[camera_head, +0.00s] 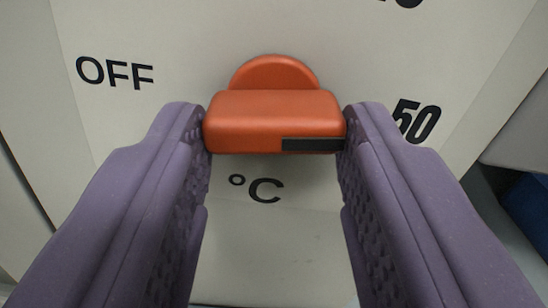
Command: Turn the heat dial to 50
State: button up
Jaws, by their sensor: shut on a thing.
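The heat dial (274,108) is orange, with a rounded base behind a thick bar-shaped grip. The bar lies level across the picture, and a black mark (312,145) sits at its lower right, towards the "50" side. My gripper (275,130) is shut on the bar, with one purple finger at each end of it. The panel (330,205) behind is off-white. "OFF" (115,72) is printed left of the dial, "50" (416,121) to the right, partly covered by my right finger, and "°C" (257,188) below.
Part of another black label (400,3) shows at the top right edge, cut off. The panel ends at a slanted edge on the right, with a grey surface (520,130) and a dark blue thing (530,205) beyond it.

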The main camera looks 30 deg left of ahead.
jog(key=shift+s+f+m, duration=0.1)
jog(key=shift+f+m, duration=0.05)
jog(key=shift+m, duration=0.95)
jog(key=o, duration=1.1)
jog(key=shift+c, duration=0.2)
jog(key=p+v, duration=0.1)
jog(key=v, duration=0.6)
jog(key=shift+s+d+p, duration=0.25)
jog(key=shift+s+p, duration=0.05)
